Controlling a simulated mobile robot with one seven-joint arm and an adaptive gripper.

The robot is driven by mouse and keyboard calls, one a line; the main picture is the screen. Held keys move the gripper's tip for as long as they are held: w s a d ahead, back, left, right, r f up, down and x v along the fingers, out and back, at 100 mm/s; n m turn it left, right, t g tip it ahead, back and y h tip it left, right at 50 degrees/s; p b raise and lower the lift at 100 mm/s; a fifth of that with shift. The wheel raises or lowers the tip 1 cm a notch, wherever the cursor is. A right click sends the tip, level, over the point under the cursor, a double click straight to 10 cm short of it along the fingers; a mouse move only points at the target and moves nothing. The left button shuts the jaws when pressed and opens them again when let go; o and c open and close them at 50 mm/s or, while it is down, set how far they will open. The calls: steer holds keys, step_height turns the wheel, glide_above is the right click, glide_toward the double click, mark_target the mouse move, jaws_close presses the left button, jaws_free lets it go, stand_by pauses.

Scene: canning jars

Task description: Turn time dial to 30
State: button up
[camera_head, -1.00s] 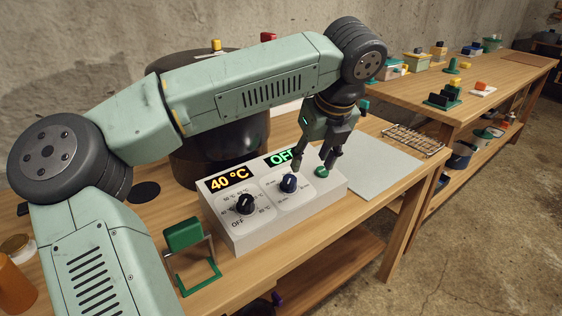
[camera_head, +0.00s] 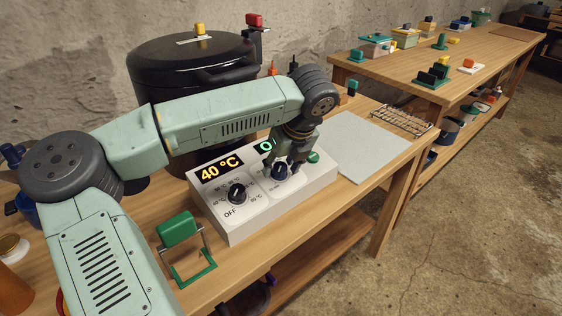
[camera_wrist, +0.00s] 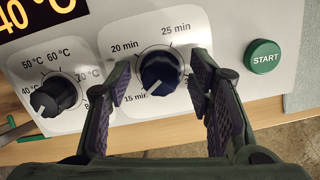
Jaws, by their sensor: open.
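The time dial (camera_wrist: 162,72) is a dark blue knob on the white control box (camera_head: 235,235). Its white pointer line points down-left, near the 15 min label; 20 min and 25 min labels also show, and a 30 mark is not visible. In the head view the dial (camera_head: 279,172) is partly covered by my gripper (camera_head: 284,168). In the wrist view my gripper (camera_wrist: 162,80) is open, one finger on each side of the dial, with visible gaps. Whether the fingertips are level with the knob is unclear. The green time display (camera_head: 264,147) is partly hidden behind my arm.
The black temperature dial (camera_wrist: 56,95) is left of the time dial, under a 40 °C display (camera_head: 221,168). The green START button (camera_wrist: 263,56) is to the right. A green-handled stand (camera_head: 178,228) is in front. A black canner (camera_head: 190,62) stands behind my arm.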

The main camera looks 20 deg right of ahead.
steer(key=shift+f, duration=0.1)
steer(key=shift+c, duration=0.5)
jaws_close()
